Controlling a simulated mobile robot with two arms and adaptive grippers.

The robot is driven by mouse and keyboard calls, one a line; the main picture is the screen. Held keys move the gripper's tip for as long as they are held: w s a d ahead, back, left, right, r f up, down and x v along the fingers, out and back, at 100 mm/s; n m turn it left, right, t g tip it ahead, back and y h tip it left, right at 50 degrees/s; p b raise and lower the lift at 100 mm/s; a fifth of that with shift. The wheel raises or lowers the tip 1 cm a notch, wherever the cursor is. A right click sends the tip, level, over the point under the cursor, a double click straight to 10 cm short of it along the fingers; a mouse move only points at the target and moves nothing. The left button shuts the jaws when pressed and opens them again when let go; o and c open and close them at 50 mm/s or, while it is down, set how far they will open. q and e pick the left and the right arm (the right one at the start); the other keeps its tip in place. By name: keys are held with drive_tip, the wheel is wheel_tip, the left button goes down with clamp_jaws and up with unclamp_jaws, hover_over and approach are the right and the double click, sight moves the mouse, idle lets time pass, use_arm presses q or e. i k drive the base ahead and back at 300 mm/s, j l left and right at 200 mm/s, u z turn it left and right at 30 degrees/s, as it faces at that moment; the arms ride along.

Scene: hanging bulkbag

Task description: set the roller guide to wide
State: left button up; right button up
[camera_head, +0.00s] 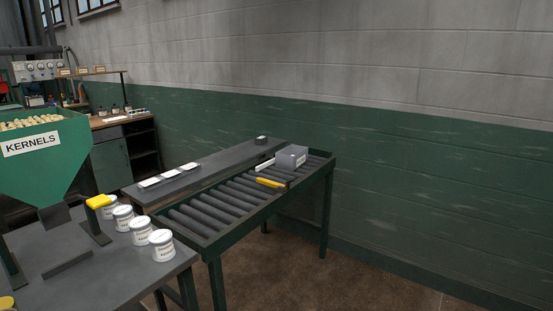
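The roller table (225,206) stands in the middle, with dark rollers in a dark green frame. At its far right end a grey box (291,157) sits on or above the rollers. A yellow handle-like piece (270,183) lies near the front edge of the rollers, by a dark bar that runs toward the box. A short white bar (265,164) shows to the left of the box. These look like parts of the roller guide, but its setting is too small to read. Neither of my grippers is in view.
A grey table (75,285) at front left bears several white labelled tubs (161,245) and a yellow-topped lever (98,201). A green KERNELS hopper (45,150) stands above it. A dark bench (185,190) adjoins the rollers' back. The floor (300,280) at front right is clear.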

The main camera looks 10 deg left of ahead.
sight(271, 161)
drive_tip(key=i+l+z, duration=0.1)
drive_tip(key=i+z, duration=0.35)
drive_tip(key=i, duration=1.55)
